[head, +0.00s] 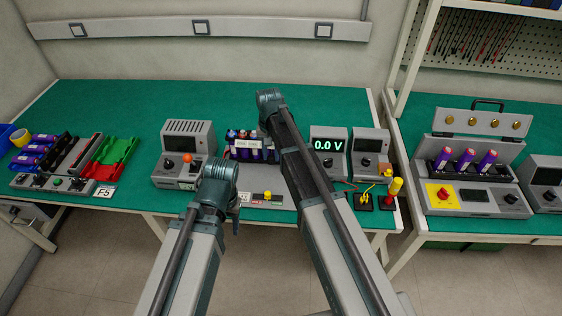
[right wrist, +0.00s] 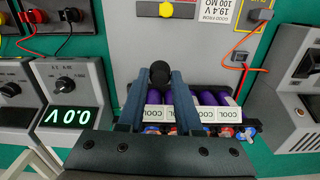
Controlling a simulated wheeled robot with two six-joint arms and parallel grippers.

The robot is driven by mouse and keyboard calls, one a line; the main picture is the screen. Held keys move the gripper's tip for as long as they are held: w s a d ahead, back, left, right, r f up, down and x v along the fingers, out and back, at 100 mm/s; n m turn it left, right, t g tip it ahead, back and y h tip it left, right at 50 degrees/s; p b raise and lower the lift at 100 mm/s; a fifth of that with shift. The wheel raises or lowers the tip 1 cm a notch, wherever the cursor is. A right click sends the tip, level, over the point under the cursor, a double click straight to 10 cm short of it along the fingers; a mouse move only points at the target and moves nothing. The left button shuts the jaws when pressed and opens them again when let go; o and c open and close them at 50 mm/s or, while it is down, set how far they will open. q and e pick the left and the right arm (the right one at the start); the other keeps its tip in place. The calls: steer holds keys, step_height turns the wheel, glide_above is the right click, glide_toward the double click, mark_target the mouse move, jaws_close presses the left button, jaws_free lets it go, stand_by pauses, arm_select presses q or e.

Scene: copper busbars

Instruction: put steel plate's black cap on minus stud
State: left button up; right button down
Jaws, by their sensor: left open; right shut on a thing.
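Beyond the fingers stands a row of purple cells (right wrist: 210,98) with white COOL labels; the cells show in the head view too (head: 241,153). I cannot tell which stud is the minus stud; the fingers hide part of the row. In the head view my right arm covers the right gripper's fingertips. My left gripper (head: 234,214) is open, low at the bench's front edge, apart from the cap.
A meter reading 0.0 V (head: 328,146) stands right of the cells. A grey device (head: 185,150) with an orange knob stands to the left. Green bench top (head: 190,100) behind is clear.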

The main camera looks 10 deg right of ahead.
steer(key=w+a+r+p, duration=0.2)
steer(key=w+a+r, duration=0.1)
steer(key=w+a, duration=0.1)
steer(key=w+a+r+p, duration=0.3)
steer(key=w+a, duration=0.1)
steer(key=w, duration=0.1)
steer(key=w+a+r+p, duration=0.3)
steer(key=w+a+r, duration=0.1)
steer(key=w, duration=0.1)
steer(key=shift+w+a, duration=0.15)
steer(key=shift+w, duration=0.2)
arm_select(q)
step_height(320, 180, up, 6)
steer(key=b, duration=0.3)
steer(key=shift+b, duration=0.4)
arm_select(e)
steer(key=shift+s+f, duration=0.1)
steer(key=shift+f, duration=1.8)
steer(key=shift+f, duration=0.1)
arm_select(q)
steer(key=shift+f+b, duration=1.65)
steer(key=shift+b, duration=0.1)
arm_select(e)
steer(key=shift+f, duration=1.65)
arm_select(q)
steer(key=shift+f, duration=0.25)
arm_select(e)
steer(key=shift+f, duration=0.25)
steer(key=c, duration=0.5)
jaws_free()
